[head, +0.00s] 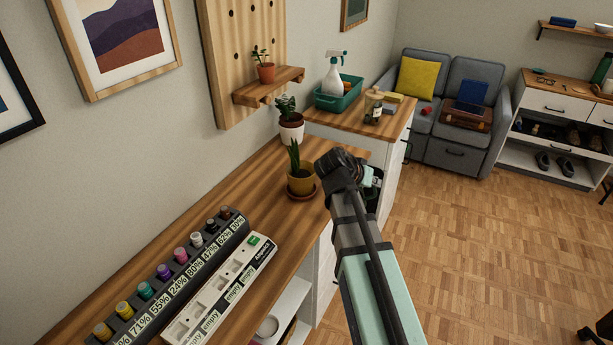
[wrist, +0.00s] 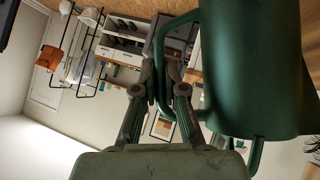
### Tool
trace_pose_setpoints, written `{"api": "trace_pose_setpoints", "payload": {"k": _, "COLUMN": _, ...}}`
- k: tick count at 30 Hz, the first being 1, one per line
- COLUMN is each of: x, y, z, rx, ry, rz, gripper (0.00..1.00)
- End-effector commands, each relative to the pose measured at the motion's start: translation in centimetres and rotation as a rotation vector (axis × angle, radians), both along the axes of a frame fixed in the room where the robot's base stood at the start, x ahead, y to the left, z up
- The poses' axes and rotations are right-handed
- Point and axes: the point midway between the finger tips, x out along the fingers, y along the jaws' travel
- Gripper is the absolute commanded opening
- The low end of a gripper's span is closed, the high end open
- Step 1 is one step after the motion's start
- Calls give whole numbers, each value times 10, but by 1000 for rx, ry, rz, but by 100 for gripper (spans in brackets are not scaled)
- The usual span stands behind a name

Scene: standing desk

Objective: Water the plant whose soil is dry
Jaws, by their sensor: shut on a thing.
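A dark green watering can (wrist: 255,70) fills the right of the wrist view. My gripper (wrist: 159,90) is shut on its handle (wrist: 162,50). In the head view my arm hides the gripper and most or all of the can. A snake plant in a yellow pot (head: 301,183) stands on a saucer on the near desk, left of my arm. A leafy plant in a white pot (head: 291,134) with a brown upper part stands behind it. A small plant in a terracotta pot (head: 266,73) sits on the wall shelf. I cannot tell which soil is dry.
A rack of coloured bottles (head: 180,265) and a white labelled strip (head: 222,290) lie on the near desk. A spray bottle (head: 333,75) stands in a green tray (head: 340,97) on the farther cabinet. Open floor (head: 480,230) lies right of my arm.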

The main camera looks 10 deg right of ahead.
Motion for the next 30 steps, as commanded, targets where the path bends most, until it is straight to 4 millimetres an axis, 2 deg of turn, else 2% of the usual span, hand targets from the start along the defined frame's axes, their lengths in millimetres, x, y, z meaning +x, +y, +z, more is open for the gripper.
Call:
{"api": "trace_pose_setpoints", "payload": {"k": 4, "x": -10, "y": -13, "z": -6, "rx": 99, "ry": -65, "rz": -4, "gripper": 0}}
{"api": "trace_pose_setpoints", "payload": {"k": 12, "x": -14, "y": -22, "z": 0, "rx": 219, "ry": -138, "rz": -3, "gripper": 0}}
{"api": "trace_pose_setpoints", "payload": {"k": 30, "x": -15, "y": -24, "z": 1, "rx": 250, "ry": -157, "rz": -2, "gripper": 0}}
